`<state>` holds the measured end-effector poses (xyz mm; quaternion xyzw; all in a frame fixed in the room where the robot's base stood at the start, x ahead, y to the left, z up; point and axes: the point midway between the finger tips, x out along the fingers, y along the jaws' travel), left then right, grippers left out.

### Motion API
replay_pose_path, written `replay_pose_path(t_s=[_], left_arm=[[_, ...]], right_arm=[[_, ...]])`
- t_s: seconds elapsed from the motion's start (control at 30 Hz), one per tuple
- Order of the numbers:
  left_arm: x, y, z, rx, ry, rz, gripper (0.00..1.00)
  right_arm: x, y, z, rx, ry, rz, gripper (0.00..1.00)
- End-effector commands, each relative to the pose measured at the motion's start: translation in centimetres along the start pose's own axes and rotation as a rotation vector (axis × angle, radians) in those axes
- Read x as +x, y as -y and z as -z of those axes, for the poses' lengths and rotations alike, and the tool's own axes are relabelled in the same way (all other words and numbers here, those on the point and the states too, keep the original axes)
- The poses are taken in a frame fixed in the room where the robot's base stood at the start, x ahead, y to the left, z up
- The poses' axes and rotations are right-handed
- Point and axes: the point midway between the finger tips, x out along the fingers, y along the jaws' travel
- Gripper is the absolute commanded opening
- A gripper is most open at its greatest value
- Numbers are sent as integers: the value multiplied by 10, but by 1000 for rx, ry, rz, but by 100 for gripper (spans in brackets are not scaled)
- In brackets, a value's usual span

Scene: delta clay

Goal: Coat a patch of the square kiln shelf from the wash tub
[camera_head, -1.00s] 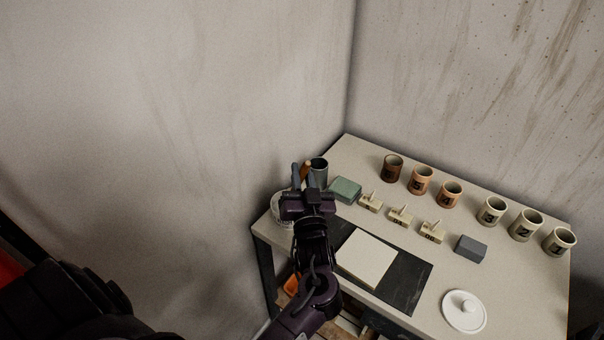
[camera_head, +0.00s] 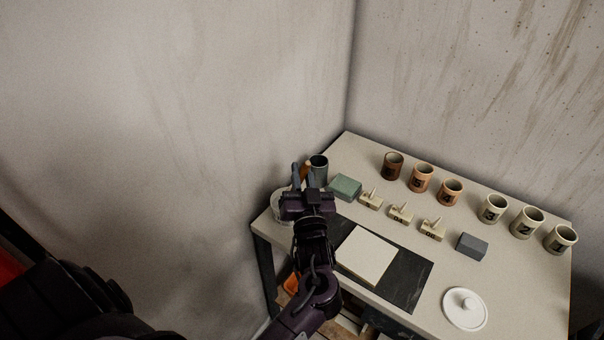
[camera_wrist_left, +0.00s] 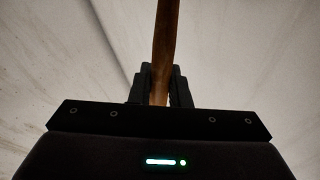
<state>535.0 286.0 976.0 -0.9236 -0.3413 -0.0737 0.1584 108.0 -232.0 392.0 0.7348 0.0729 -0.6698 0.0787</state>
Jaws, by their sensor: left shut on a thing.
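The square kiln shelf (camera_head: 366,256) is a pale flat slab lying on a dark mat (camera_head: 411,280) on the table. The wash tub (camera_head: 278,205) is a whitish round vessel at the table's left corner, mostly hidden behind my left gripper. My left gripper (camera_head: 306,178) is over the tub's right side, shut on a brown wooden handle (camera_head: 307,167). The handle (camera_wrist_left: 165,45) runs up from between the fingers (camera_wrist_left: 160,88) in the left wrist view. Its lower end is hidden, so I cannot tell whether it touches the tub. My right gripper is not in view.
A dark cup (camera_head: 319,166) and a green block (camera_head: 345,187) stand close right of my gripper. Several numbered cups (camera_head: 452,191) line the back. Walls (camera_head: 180,120) rise behind.

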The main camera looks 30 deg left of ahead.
Motion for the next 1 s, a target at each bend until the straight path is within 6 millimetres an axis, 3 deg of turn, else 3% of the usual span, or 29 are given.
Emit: replay_pose_path(t_s=[0.37, 1.0], left_arm=[[0, 0, 0, 2, 4, -1, 0], [13, 13, 49, 0, 1, 0, 0]], right_arm=[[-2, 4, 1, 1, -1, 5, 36], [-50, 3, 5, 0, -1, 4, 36]])
